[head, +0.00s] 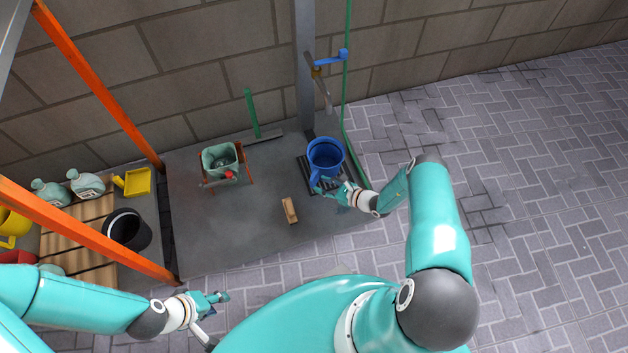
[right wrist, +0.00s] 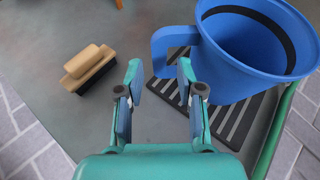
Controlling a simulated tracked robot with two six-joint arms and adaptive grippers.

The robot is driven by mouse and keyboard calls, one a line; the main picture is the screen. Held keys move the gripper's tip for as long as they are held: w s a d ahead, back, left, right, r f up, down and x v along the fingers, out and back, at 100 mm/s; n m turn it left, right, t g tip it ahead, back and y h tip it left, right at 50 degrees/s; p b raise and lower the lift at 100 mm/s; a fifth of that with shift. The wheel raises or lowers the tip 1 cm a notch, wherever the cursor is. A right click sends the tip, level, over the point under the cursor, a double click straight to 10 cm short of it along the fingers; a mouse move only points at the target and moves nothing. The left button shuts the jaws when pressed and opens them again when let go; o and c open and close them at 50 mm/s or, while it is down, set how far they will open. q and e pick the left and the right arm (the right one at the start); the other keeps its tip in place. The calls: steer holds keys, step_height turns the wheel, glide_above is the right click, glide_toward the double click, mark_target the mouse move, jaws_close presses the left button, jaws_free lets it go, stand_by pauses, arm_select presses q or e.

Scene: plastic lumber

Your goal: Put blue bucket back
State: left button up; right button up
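The blue bucket (head: 327,153) stands upright on a black slatted grate below the tap. In the right wrist view the blue bucket (right wrist: 240,60) fills the upper right, and its handle (right wrist: 165,45) points left. My right gripper (head: 328,187) is close to the handle side of the bucket. In the right wrist view my right gripper (right wrist: 160,75) is open and empty, with the handle just beyond its fingertips; I cannot tell whether they touch. My left gripper (head: 216,311) is open and empty at the bottom, far from the bucket.
A wooden brush (head: 290,210) lies on the grey slab. A green-grey bucket (head: 221,160) in a red frame stands left. The tap (head: 318,72) and green hose are above the blue bucket.

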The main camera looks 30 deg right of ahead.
steer(key=p+v, duration=0.1)
steer(key=v, duration=0.5)
steer(key=s+a+r+n+g+y, duration=0.25)
steer(key=s+a+n+g, duration=0.35)
steer(key=a, duration=0.3)
steer(key=s+a+r+n+g+y, duration=0.25)
steer(key=s+a+n+g, duration=0.35)
steer(key=a, duration=0.3)
steer(key=s+a+r+n+h, duration=0.1)
steer(key=a+r+n+h, duration=0.1)
steer(key=r+n, duration=0.4)
steer(key=s+a+r+n+h, duration=0.2)
steer(key=r+n+h, duration=0.2)
steer(key=n, duration=0.6)
step_height(320, 180, up, 2)
steer(key=shift+a+r, duration=0.25)
steer(key=shift+a, duration=0.05)
steer(key=shift+s+r, duration=0.1)
steer(key=shift+s, duration=0.05)
step_height(320, 180, up, 24)
steer(key=p, duration=2.4)
